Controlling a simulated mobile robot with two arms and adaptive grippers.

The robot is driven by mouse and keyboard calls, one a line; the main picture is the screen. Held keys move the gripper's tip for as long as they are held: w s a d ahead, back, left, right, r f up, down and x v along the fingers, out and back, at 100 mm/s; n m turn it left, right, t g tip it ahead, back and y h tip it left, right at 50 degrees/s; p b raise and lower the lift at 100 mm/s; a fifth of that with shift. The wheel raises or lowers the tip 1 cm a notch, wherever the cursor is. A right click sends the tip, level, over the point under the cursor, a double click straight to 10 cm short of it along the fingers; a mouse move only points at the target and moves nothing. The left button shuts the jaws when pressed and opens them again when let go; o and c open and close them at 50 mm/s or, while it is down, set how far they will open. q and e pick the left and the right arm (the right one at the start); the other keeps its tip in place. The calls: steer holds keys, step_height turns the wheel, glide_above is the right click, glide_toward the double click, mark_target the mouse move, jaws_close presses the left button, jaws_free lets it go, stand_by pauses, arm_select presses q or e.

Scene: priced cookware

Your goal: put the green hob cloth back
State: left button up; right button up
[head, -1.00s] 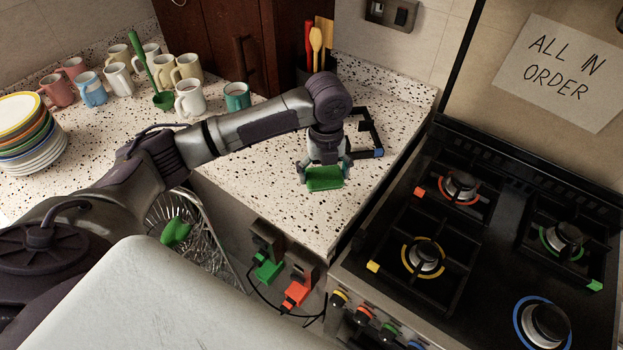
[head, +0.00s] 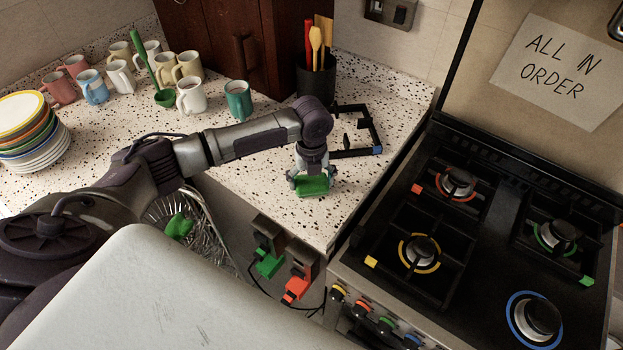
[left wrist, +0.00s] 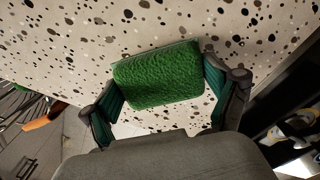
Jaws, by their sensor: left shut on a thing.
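The green hob cloth (head: 314,186) looks like a thick, rough-textured rectangular pad. My left gripper (head: 312,178) is shut on it, over the speckled worktop near its front edge. In the left wrist view, the green cloth (left wrist: 158,76) sits between the two fingers of the left gripper (left wrist: 165,90), with worktop behind it. I cannot tell whether the cloth touches the worktop. My right gripper is not in view.
A black pan support (head: 374,130) with a blue corner lies behind the gripper. A utensil pot (head: 316,80), several mugs (head: 190,100) and stacked plates (head: 38,150) stand on the worktop (head: 375,90). The hob (head: 480,240) is at right. A wire rack (head: 215,240) holds something green.

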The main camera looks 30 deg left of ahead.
mark_target(312, 180)
arm_select(q)
steer(key=o, duration=0.8)
steer(key=shift+c, duration=0.2)
step_height(312, 180, up, 12)
steer(key=b, duration=0.2)
steer(key=shift+r, duration=0.2)
